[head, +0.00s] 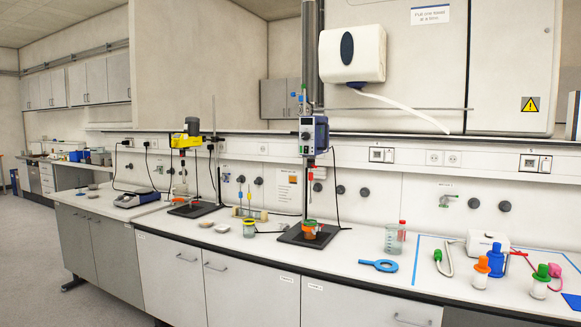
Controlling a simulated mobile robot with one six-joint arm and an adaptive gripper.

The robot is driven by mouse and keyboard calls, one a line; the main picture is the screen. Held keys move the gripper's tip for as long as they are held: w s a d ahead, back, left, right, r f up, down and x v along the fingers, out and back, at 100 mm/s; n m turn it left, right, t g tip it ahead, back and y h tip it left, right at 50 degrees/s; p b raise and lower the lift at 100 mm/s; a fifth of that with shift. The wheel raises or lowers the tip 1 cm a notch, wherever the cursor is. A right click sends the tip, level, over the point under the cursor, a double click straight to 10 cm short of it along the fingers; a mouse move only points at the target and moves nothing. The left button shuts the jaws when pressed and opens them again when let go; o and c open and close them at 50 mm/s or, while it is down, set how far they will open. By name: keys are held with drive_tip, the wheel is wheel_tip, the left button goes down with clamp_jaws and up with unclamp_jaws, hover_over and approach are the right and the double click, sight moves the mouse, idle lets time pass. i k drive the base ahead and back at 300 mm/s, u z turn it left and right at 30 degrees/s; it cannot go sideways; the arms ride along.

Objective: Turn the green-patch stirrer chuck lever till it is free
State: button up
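Two overhead stirrers stand on the bench. The blue-grey stirrer (313,135) is near the middle, on a dark base plate (292,237). Something small and red shows just under its head, above a thin shaft. An orange vessel (309,231) with a green rim stands on its plate. The yellow stirrer (185,141) with a grey motor top is further left, on its own dark base (196,210). Chuck levers and a green patch are too small to make out on either stirrer. My gripper is not in view.
The white bench (350,255) runs across the view. A blue ring-shaped thing (380,265), a glass beaker (394,240), an orange-capped bottle (481,272) and a green-capped bottle (540,282) stand or lie to the right.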

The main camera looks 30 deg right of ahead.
sight(310, 162)
drive_tip(key=z, duration=0.15)
drive_tip(key=i, duration=1.3)
drive_tip(key=z, duration=0.65)
